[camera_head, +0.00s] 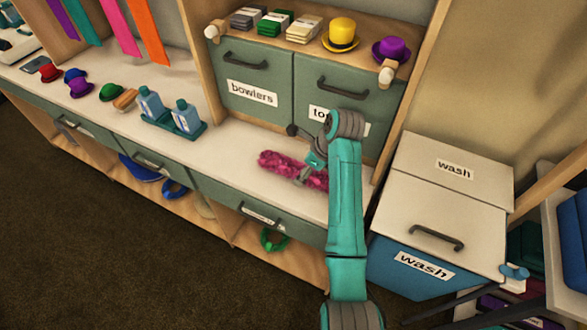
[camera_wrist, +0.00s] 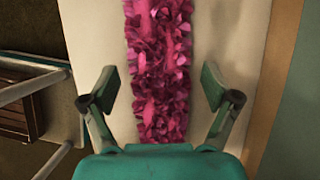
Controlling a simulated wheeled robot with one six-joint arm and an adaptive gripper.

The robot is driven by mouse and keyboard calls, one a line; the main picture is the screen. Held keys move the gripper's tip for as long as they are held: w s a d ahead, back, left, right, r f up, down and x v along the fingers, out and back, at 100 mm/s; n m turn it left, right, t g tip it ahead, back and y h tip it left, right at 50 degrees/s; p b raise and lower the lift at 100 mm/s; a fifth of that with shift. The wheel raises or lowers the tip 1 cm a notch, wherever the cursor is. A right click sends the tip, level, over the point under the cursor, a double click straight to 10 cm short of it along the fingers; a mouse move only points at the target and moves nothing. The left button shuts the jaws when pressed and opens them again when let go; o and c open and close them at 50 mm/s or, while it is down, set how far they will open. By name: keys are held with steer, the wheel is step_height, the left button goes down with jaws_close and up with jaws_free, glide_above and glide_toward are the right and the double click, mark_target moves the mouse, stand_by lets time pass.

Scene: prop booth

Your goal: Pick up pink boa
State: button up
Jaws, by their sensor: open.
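The pink boa (camera_head: 280,166) lies stretched out on the white counter (camera_head: 225,162), below the drawers, in the head view. In the wrist view the boa (camera_wrist: 158,62) is a ruffled pink strip running up the middle of the picture. My gripper (camera_head: 307,174) is over the boa in the head view, and my arm hides part of that area. In the wrist view my gripper (camera_wrist: 170,90) is open, with one finger on each side of the boa and a gap to it on both sides. The fingers hold nothing.
Blue bottles in a teal tray (camera_head: 172,128) and several small hats (camera_head: 80,88) stand farther left on the counter. Green-grey drawers (camera_head: 253,90) rise behind the boa. A wash bin (camera_head: 440,215) stands to the right. The counter between tray and boa is clear.

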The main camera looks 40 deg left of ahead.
steer(key=shift+a+f, duration=0.15)
steer(key=shift+f, duration=0.25)
steer(key=c, duration=1.2)
steer(key=shift+c, duration=0.2)
